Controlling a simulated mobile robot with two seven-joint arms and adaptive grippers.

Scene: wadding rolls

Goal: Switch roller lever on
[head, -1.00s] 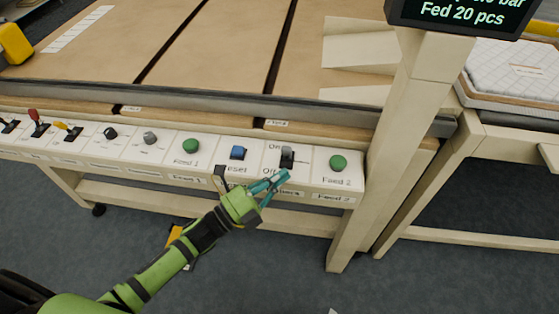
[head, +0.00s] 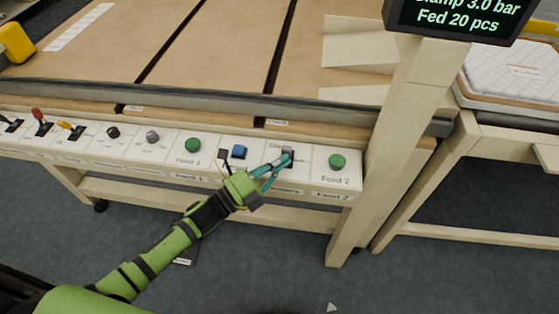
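A small dark grey lever (head: 287,152) stands on the white control panel, between the blue button and the right green button. An "On" mark shows partly above it, and the label below it is partly covered by my gripper. My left gripper (head: 279,172) has teal fingers spread apart. Its upper fingertip is at the lever's lower part and overlaps it; I cannot tell whether they touch. The lower finger hangs in front of the panel edge. My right gripper is not in view.
A wooden post (head: 400,140) rises at the right, with a display (head: 460,14) on top.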

